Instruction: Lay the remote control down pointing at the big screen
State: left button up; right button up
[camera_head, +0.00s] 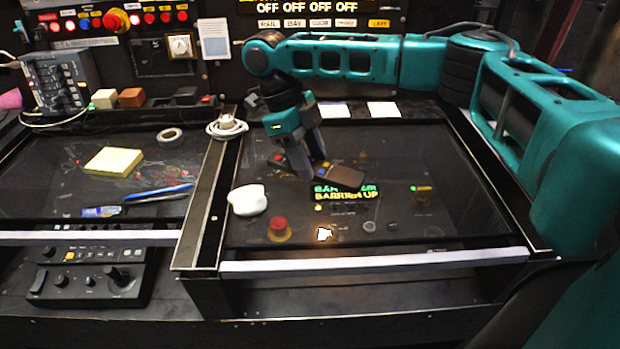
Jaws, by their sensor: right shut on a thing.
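My right gripper (312,168) reaches down over the right-hand dark glass panel (400,150). It is shut on a dark, slab-like thing, which looks like the remote control (340,177). The remote lies slanted, close over the panel, and partly covers green and yellow lit text (345,195) reading "BARRIER UP". I cannot tell whether it touches the glass. A dark display (305,15) with "OFF" words is at the top back. Which of these is the big screen is not clear. My left gripper is not in view.
A white rounded object (248,200) and a red button (279,229) are left of the remote. A coiled white cable (227,127) lies on the divider. Yellow notes (113,161), a tape ring (170,135) and a blue pen (158,193) lie on the left panel. The right panel's right side is mostly clear.

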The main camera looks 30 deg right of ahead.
aim_at(310, 189)
jog(key=shift+f, duration=2.3)
jog(key=shift+f+b, duration=0.2)
jog(key=shift+b, duration=0.25)
jog(key=o, duration=1.1)
jog(key=shift+r, duration=0.1)
jog(key=shift+o, duration=0.2)
jog(key=shift+r, duration=0.1)
